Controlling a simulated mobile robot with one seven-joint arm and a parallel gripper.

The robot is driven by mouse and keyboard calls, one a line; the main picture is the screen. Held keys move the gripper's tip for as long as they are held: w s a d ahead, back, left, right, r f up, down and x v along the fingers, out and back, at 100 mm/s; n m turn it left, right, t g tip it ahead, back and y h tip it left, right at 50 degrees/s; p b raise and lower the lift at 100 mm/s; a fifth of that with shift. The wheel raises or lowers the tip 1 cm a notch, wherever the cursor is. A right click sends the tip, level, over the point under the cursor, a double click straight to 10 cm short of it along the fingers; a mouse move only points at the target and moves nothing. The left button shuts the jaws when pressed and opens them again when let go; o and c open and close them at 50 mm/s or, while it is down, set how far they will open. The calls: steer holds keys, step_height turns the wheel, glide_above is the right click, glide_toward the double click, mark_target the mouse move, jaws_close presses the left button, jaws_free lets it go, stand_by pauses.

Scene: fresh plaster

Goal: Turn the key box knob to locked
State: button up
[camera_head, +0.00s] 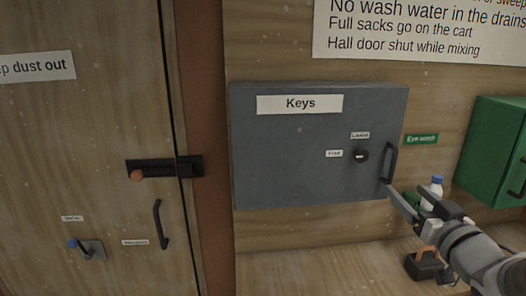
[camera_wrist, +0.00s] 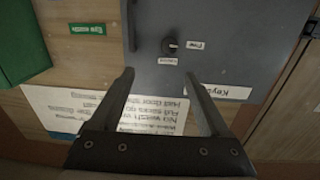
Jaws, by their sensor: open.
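The knob's white mark appears to point towards "Free". In the wrist view, which is upside down, the knob (camera_wrist: 170,45) shows beyond my fingertips, its mark towards the "Free" label. My gripper (camera_head: 404,190) is open and empty, below and right of the knob, apart from it. It also shows in the wrist view (camera_wrist: 160,76).
A dark handle (camera_head: 391,163) stands out at the box's right edge, between knob and gripper. A bottle (camera_head: 434,188) and a dark object with an orange-brown handle (camera_head: 425,265) are near my arm. A green cabinet (camera_head: 490,150) is right; a bolted door (camera_head: 90,130) left.

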steer(key=n+y, duration=0.1)
glide_toward(363, 155)
steer(key=w, duration=0.8)
steer(key=shift+w+a+p, duration=0.15)
steer(key=shift+p, duration=0.25)
jaws_close()
